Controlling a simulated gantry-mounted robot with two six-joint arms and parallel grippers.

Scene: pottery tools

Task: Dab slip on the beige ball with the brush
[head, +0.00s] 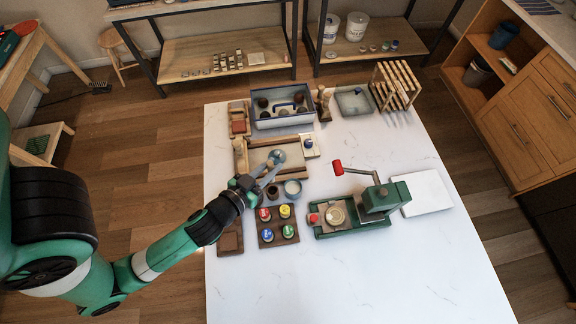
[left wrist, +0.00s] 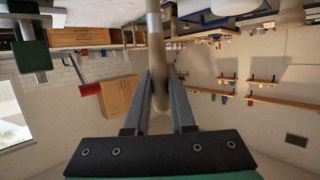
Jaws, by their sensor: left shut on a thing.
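My left gripper (head: 266,180) is over the middle left of the white table, near a pale blue bowl (head: 292,189) and a small dark cup (head: 272,193). In the left wrist view its two fingers (left wrist: 161,85) are shut on a slim beige-brown handle (left wrist: 155,40), which looks like the brush. The brush's tip cannot be made out. A round grey-blue thing (head: 277,156) sits on the wood-edged board (head: 260,158) just beyond the gripper. I cannot make out the beige ball with certainty. My right gripper is not in view.
A green press with a red-knobbed lever (head: 375,200) stands to the right. Several colored jars sit in a wooden tray (head: 268,243). A blue box (head: 281,123) and a wooden rack (head: 396,85) stand at the back. The front of the table is clear.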

